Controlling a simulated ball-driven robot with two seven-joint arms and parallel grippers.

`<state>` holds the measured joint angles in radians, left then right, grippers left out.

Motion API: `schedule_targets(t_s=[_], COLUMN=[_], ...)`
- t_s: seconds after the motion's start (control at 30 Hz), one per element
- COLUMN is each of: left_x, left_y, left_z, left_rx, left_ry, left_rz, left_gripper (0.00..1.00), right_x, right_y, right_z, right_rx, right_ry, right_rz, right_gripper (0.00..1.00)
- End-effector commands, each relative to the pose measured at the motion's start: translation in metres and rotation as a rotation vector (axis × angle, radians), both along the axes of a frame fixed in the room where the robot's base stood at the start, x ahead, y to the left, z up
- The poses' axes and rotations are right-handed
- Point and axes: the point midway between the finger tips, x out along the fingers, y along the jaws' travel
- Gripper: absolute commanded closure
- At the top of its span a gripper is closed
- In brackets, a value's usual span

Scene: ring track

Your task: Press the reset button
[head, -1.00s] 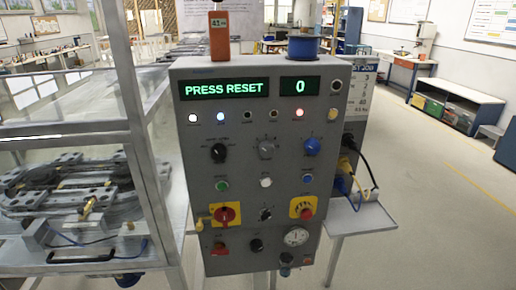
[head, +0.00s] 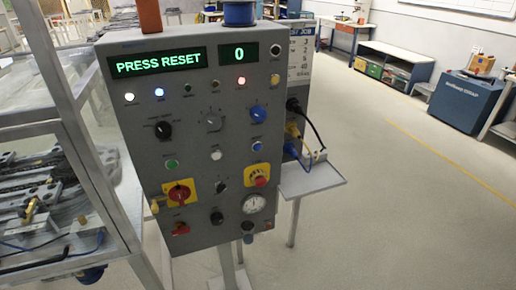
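The grey control panel (head: 190,92) stands on a post in the left half of the head view. Its green display (head: 158,62) reads PRESS RESET and a second display (head: 232,54) reads 0. A row of small push buttons crosses its middle: a green button (head: 171,164), a white button (head: 215,155) and a blue button (head: 257,146). Their labels are too small to read, so I cannot tell for sure which is reset. Neither of my grippers is in view.
A red rotary switch (head: 179,194) and a red mushroom button (head: 260,181) sit on yellow plates below. A small shelf (head: 318,179) with cables juts out right of the panel. A framed glass enclosure (head: 75,120) stands close on the left. The floor (head: 400,190) at right is clear.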

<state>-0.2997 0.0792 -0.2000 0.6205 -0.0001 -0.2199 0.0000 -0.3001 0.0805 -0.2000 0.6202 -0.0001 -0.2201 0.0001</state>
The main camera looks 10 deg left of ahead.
Motion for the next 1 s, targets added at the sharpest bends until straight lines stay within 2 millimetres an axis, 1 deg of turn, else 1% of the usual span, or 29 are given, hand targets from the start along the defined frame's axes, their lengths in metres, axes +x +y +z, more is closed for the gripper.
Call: schedule_targets(t_s=[0.03,0.07,0.1,0.17,0.2,0.27,1.0], left_x=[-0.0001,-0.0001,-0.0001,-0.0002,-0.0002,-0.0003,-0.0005], left_y=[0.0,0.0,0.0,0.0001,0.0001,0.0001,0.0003], left_z=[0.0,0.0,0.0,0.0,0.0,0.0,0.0], left_rx=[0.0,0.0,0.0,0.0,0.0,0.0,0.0], left_ry=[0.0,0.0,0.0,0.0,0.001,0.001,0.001], left_rz=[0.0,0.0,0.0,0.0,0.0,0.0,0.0], left_gripper=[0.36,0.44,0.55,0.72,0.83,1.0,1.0], right_x=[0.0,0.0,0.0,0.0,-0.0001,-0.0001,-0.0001], right_y=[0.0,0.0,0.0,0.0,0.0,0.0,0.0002], right_z=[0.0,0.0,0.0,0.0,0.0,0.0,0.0], right_rx=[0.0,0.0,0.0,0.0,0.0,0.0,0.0], right_ry=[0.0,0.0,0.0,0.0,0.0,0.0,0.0], right_rz=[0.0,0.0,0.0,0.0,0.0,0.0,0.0], right_gripper=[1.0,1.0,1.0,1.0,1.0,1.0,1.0])
